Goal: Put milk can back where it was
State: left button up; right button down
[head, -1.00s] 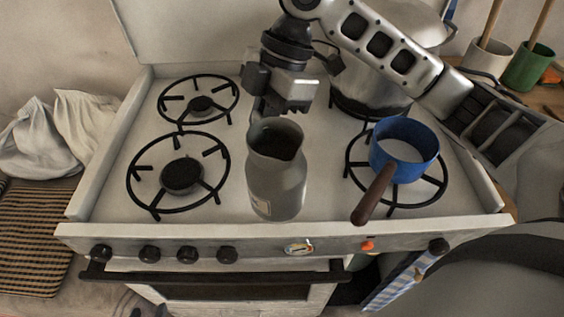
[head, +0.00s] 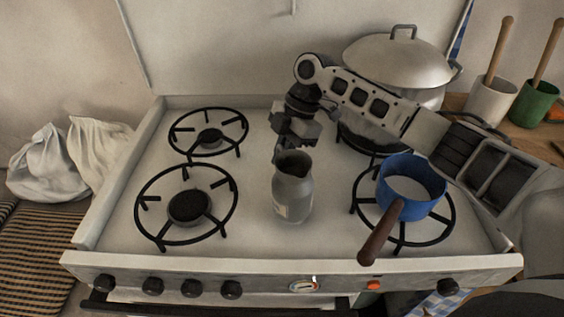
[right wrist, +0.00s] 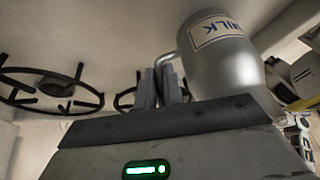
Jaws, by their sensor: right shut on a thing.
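The milk can (head: 293,194) is a grey metal jug with an open top and a pale label. In the head view it is upright over the middle of the white stove top, between the left burners and the blue pan. I cannot tell whether its base touches the stove. My right gripper (head: 283,150) is at the can's far upper side. In the right wrist view its fingers (right wrist: 162,88) are shut on the handle of the can (right wrist: 225,70), whose label reads MILK. My left gripper is not in view.
A blue saucepan (head: 412,187) with a brown handle sits on the front right burner, close to my right arm. A large lidded pot (head: 398,62) stands behind the arm. The left burners (head: 188,206) are empty. White cloth bags (head: 70,160) lie left of the stove.

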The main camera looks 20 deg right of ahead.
jog(key=shift+f, duration=1.1)
jog(key=shift+s, duration=0.1)
jog(key=c, duration=1.5)
grip_release()
jog(key=shift+f, duration=0.1)
jog(key=v, duration=1.2)
